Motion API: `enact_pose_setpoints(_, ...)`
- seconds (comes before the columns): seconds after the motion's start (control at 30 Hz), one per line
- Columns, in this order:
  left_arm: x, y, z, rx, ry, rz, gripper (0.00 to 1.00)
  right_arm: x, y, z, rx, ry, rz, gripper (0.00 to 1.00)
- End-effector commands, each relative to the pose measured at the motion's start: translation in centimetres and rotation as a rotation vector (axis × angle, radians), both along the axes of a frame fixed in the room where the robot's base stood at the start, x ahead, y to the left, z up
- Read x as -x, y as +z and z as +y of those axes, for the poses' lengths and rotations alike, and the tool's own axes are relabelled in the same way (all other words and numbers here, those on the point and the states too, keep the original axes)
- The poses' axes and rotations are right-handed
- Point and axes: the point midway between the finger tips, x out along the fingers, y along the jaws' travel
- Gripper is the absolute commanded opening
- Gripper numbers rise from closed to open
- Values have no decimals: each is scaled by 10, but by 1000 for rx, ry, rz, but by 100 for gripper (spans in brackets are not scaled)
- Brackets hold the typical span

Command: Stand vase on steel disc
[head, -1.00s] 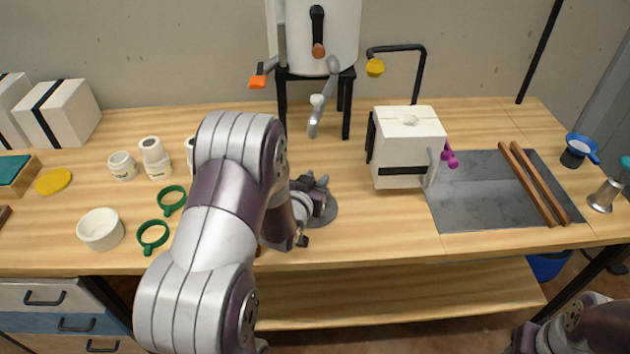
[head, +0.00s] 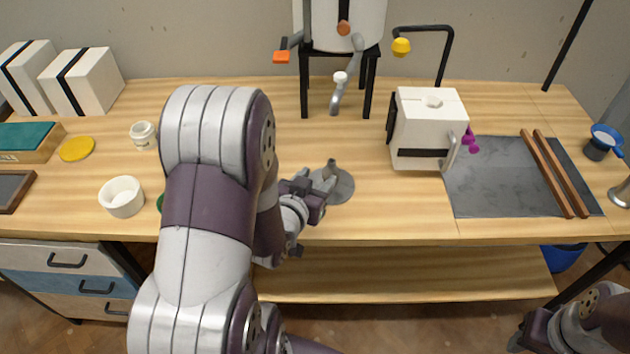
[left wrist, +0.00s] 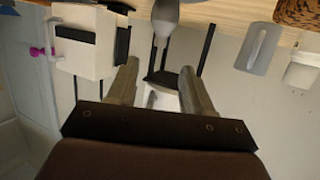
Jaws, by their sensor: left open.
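The grey steel disc (head: 344,190) lies on the table right of my left gripper. A small grey shape with a slim upright neck, which looks like the vase (head: 333,170), stands at the disc and seems upright; its lower part is partly hidden by the gripper. In the left wrist view, which is upside down, the grey vase (left wrist: 166,14) shows at the top edge with its neck pointing down the picture; its base is out of frame. My left gripper (left wrist: 160,68) is open, with nothing between its fingers. It also shows in the head view (head: 318,183), left of the vase.
A white block mould (head: 430,125) stands right of the disc, beside a grey slab (head: 490,180) with two wooden strips. A tank on black legs (head: 340,25) stands behind. A white bowl (head: 122,197) is at left. My left arm hides part of the table.

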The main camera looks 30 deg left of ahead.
Motion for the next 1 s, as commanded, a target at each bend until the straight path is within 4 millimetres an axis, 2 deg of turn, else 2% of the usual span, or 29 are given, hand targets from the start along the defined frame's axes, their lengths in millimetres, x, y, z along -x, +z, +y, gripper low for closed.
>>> enact_pose_setpoints(0.1, 1, -5, -7, 1, -17, 100, 51, 0, 1, 0, 0, 0, 0, 43)
enact_pose_setpoints(0.17, 0, -14, -16, 5, -36, 238, 51, 0, 0, 0, 0, 0, 0, 43)
enact_pose_setpoints(0.23, 7, -25, -32, 15, -61, 443, 51, 0, 0, 0, 0, 0, 0, 43)
enact_pose_setpoints(0.3, 24, -31, -51, 30, -85, 648, 51, 0, 0, 0, 0, 0, 0, 43)
enact_pose_setpoints(0.4, 57, -31, -77, 52, -122, 900, 51, 0, 0, 0, 0, 0, 0, 43)
enact_pose_setpoints(0.5, 85, -25, -95, 67, -150, 1067, 51, 0, 0, 0, 0, 0, 0, 43)
enact_pose_setpoints(0.63, 100, -20, -103, 75, -164, 1152, 51, 0, 0, 0, 0, 0, 0, 43)
enact_pose_setpoints(1.0, 100, -20, -103, 76, -161, 1153, 51, 0, 0, 0, 0, 0, 0, 43)
